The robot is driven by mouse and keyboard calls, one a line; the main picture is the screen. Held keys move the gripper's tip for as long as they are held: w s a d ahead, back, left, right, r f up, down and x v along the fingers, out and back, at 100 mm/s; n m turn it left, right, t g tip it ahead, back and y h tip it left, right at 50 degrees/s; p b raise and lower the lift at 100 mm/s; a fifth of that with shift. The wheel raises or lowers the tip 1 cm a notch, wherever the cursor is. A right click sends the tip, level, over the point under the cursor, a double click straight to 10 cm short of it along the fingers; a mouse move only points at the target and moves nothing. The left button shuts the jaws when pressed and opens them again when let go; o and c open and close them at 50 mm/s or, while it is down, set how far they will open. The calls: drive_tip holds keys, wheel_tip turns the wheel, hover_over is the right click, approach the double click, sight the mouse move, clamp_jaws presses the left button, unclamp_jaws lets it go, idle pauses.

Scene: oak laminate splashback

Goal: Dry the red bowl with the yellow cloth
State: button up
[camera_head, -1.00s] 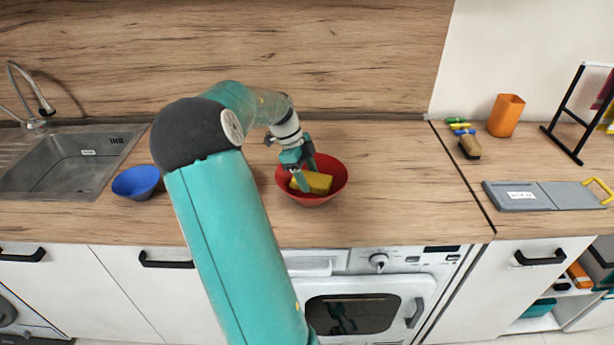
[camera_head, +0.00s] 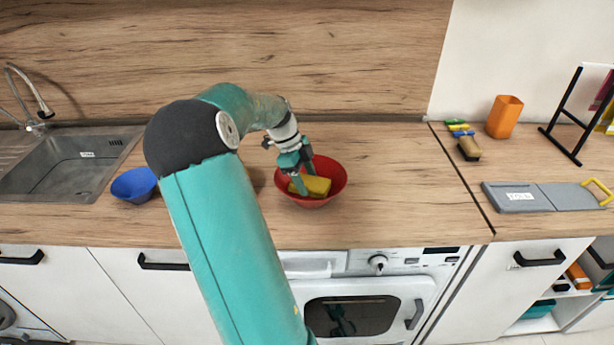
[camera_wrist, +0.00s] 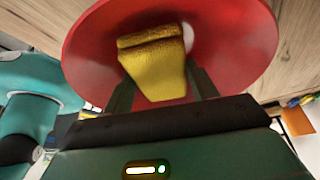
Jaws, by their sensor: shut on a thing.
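The red bowl (camera_head: 335,187) stands upright on the wooden worktop, right of my arm in the head view. It also fills much of the wrist view (camera_wrist: 235,50). The folded yellow cloth (camera_head: 317,186) is inside the bowl. In the wrist view the cloth (camera_wrist: 155,65) sits between my two fingers. My gripper (camera_head: 304,185) reaches down into the bowl from above and is shut on the cloth. Whether the cloth touches the bowl's wall is hard to tell.
A blue bowl (camera_head: 134,185) and a steel sink (camera_head: 65,165) are at the left. At the right are an orange cup (camera_head: 504,117), a brush (camera_head: 468,148), a grey folding board (camera_head: 530,197) and a black rack (camera_head: 570,115). The worktop right of the red bowl is clear.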

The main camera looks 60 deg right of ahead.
drive_tip(key=shift+w+d, duration=0.1)
drive_tip(key=shift+d, duration=0.85)
drive_tip(key=shift+a+f, duration=0.1)
drive_tip(key=shift+a, duration=0.9)
drive_tip(key=shift+d, duration=0.1)
drive_tip(key=shift+d, duration=0.9)
